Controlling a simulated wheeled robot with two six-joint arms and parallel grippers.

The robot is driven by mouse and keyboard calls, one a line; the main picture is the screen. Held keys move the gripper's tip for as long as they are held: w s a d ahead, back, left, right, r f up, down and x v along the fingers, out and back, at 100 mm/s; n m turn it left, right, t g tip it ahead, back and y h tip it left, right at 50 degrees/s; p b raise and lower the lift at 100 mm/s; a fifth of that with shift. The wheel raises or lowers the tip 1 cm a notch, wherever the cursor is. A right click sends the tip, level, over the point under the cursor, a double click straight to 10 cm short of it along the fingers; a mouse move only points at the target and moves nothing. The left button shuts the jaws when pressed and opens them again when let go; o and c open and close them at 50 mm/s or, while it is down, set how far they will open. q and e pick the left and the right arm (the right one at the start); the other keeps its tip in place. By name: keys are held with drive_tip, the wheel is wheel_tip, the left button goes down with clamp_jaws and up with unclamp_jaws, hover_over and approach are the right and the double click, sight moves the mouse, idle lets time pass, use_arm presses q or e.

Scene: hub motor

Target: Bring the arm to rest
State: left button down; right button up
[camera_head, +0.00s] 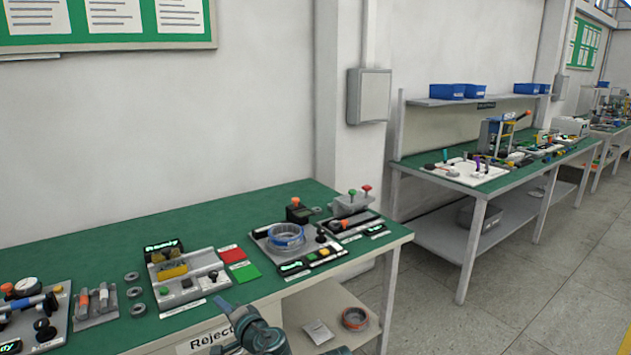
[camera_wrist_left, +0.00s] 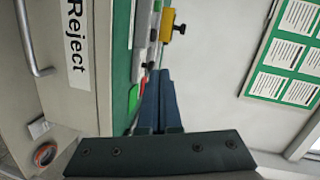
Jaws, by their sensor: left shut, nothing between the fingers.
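My left arm (camera_head: 262,338) shows at the bottom middle of the head view, in front of the bench's front edge. My left gripper (camera_head: 222,306) is shut and empty by the edge, near the Reject label (camera_head: 212,336). In the left wrist view its two blue fingers (camera_wrist_left: 160,76) lie together with nothing between them. The picture there is turned on its side, with the green bench top (camera_wrist_left: 121,60) to the left of the fingers and the Reject label (camera_wrist_left: 76,45) further left. My right gripper is not in view.
A test station (camera_head: 185,276) with a yellow part, red (camera_head: 233,255) and green (camera_head: 245,271) pads, and a ring fixture (camera_head: 285,240) stand on the bench. A shelf below (camera_head: 300,310) holds an orange-and-grey ring (camera_head: 355,319). The floor at right is clear.

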use_arm(q)
drive_tip(key=s+d+f+n+g+h, duration=0.3)
drive_tip(key=s+d+f+g+h, duration=0.75)
drive_tip(key=s+d+f, duration=0.7)
wheel_tip(320, 180, up, 16)
drive_tip(key=s+g+p, duration=0.1)
drive_tip(key=s+p, duration=0.2)
drive_tip(key=p, duration=1.4)
drive_tip(key=shift+a+r+y, duration=0.15)
drive_tip(key=shift+a+y, duration=0.3)
drive_tip(key=shift+w+g, duration=0.1)
drive_tip(key=shift+g, duration=0.15)
